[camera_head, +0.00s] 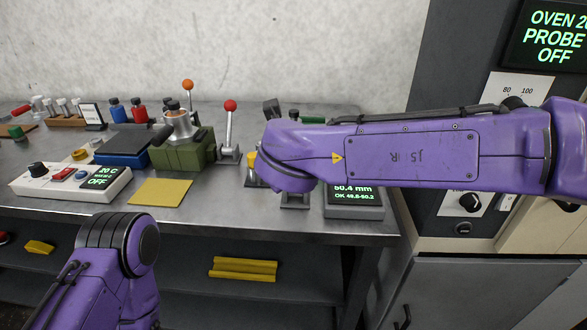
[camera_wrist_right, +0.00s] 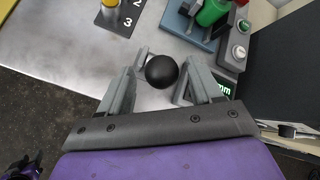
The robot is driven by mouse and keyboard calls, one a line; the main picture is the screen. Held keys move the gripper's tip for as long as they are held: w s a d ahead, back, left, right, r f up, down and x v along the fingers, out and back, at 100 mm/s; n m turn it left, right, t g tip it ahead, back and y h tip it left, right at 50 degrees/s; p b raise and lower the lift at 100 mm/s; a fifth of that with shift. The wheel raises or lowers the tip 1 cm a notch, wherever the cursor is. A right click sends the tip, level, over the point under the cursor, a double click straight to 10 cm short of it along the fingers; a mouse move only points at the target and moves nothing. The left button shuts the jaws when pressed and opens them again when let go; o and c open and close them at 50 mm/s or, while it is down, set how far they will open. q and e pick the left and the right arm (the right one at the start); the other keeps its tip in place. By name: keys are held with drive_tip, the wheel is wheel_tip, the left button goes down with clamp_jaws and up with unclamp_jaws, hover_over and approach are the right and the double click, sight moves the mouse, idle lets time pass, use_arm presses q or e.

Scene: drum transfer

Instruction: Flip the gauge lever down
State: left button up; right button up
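The gauge's display box (camera_head: 353,198) stands near the bench's front right edge and reads 50.4 mm, OK 49.8-50.2; a corner of its green readout shows in the right wrist view (camera_wrist_right: 223,88). In that view a black ball knob (camera_wrist_right: 162,71) lies between the two grey fingers of my right gripper (camera_wrist_right: 163,75). The fingers are spread, with a gap visible beside the ball. Whether either finger touches it is unclear. The lever's shaft is hidden under the ball. In the head view my right arm hides the gripper and knob. My left gripper is out of view.
A red-knobbed lever (camera_head: 229,125) stands left of my right arm, beside a green block (camera_head: 183,153). A yellow sheet (camera_head: 161,192) lies on the bench. A green cylinder on a blue stand (camera_wrist_right: 212,12) is close beyond my right gripper. The oven cabinet (camera_head: 440,230) is at right.

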drive_tip(key=shift+r, duration=0.1)
drive_tip(key=v, duration=1)
drive_tip(key=shift+s, duration=0.25)
